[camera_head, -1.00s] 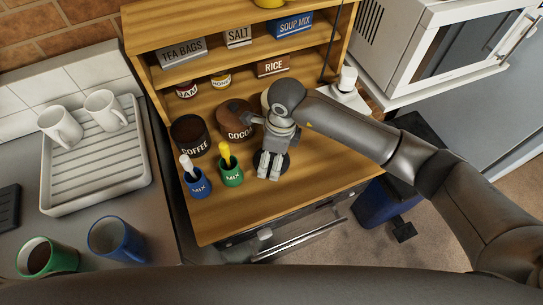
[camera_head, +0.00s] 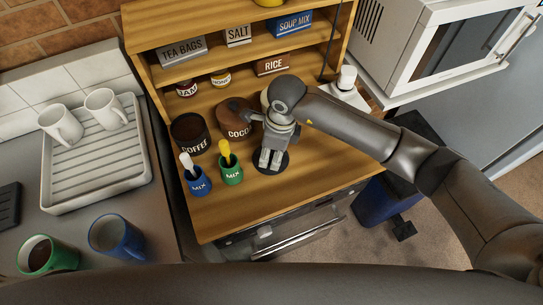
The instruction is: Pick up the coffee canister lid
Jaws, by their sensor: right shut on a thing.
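The coffee canister (camera_head: 191,135) stands at the left of the wooden counter, dark, with its top looking open. A dark round lid (camera_head: 284,163) is at my right gripper (camera_head: 270,164), right of the green mix pot. My right gripper points down, with its fingers shut on the lid and covering part of it. I cannot tell whether the lid touches the counter or is just above it. My left gripper is not in view.
A cocoa canister (camera_head: 235,120) stands right of the coffee. A blue mix pot (camera_head: 198,181) and a green mix pot (camera_head: 231,171) stand in front. Shelves with jars and labelled boxes rise behind. The counter's front is clear.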

